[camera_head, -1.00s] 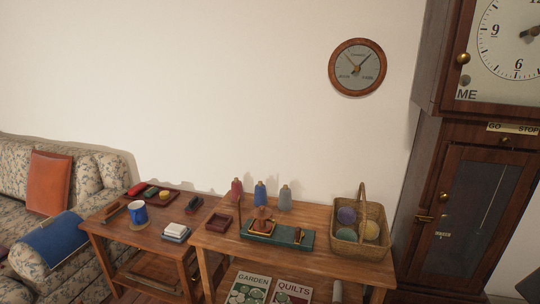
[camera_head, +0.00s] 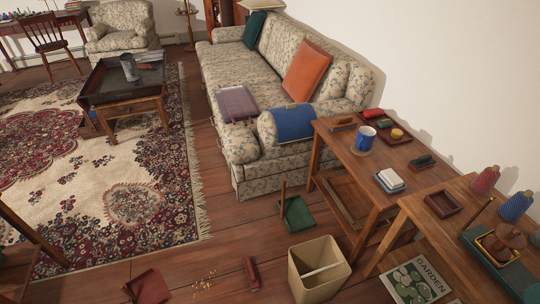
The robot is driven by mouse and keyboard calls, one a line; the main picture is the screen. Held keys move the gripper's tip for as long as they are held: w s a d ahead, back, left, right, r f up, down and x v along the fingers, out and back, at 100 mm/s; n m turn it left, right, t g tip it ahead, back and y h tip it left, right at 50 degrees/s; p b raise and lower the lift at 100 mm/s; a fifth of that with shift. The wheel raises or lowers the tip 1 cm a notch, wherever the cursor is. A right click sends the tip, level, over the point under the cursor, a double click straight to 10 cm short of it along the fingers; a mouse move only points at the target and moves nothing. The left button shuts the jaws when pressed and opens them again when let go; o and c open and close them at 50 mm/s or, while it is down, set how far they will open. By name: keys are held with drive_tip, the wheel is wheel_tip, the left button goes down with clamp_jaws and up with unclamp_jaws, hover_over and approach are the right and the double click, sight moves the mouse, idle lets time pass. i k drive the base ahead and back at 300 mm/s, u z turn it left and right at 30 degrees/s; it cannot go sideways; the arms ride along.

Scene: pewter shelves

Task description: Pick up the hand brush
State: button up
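A small dark red, long object (camera_head: 252,273) that looks like the hand brush lies on the wooden floor at the bottom middle of the head view. It lies just left of a beige bin (camera_head: 303,289), apart from it. A red dustpan (camera_head: 150,287) lies on the floor to its left, with scattered yellowish crumbs (camera_head: 204,282) between them. Bristles are too small to make out. My gripper is not in view.
A green long-handled pan (camera_head: 296,215) stands near the sofa (camera_head: 270,72). Wooden side tables (camera_head: 340,143) holding a blue mug (camera_head: 364,139) and small items line the right. A patterned rug (camera_head: 130,205) covers the left floor.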

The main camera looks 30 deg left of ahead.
sight(252, 275)
drive_tip(key=u, duration=1)
drive_tip(key=i, duration=0.95)
drive_tip(key=u, duration=0.7)
